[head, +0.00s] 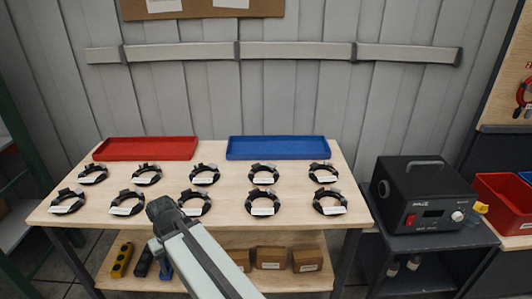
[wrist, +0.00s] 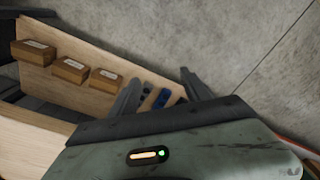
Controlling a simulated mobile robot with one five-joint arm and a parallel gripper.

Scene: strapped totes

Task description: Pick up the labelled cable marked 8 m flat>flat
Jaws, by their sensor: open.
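Several black coiled cables with white labels lie in two rows on the wooden table (head: 225,222). The back row includes a coil at its left end (head: 93,173) and one at its right end (head: 323,172). The front row includes a left-end coil (head: 68,201), a middle coil (head: 195,203) and a right-end coil (head: 330,202). The label text is too small to read, so I cannot tell which is 8 m flat>flat. My gripper (wrist: 160,90) is open and empty in the wrist view, with no cable between its fingers. In the head view my arm's dark end overlaps the front row's middle.
A red tray (head: 146,149) and a blue tray (head: 278,148) stand at the table's back. Cardboard boxes (head: 271,258) and a yellow pendant (head: 122,260) lie on the lower shelf. A black power unit (head: 424,193) stands at right, beside a red bin (head: 505,203).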

